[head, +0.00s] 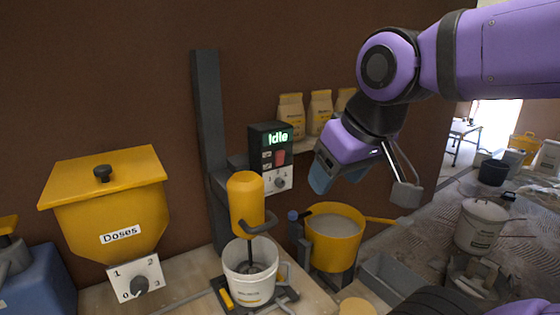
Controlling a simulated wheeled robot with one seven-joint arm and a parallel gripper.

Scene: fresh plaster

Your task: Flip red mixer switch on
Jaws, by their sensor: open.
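The mixer (246,200) has a yellow motor body on a dark post, with its stirrer reaching into a white bucket (250,280). Its dark control box (258,137) shows "Idle" on a green display. The red switch (281,157) is on the box's front, below the display and above a white dial plate (278,181). The switch's exact position is too small to tell. My gripper (364,187) is open and empty, to the right of the control box and a little lower in the picture. It is apart from the switch.
A yellow pot of grey liquid (335,230) stands below my gripper. Several bags (320,112) stand on a shelf behind. A yellow "Doses" hopper (110,205) with a dial is at left. A cluttered grey surface with a white lidded bucket (480,226) is at right.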

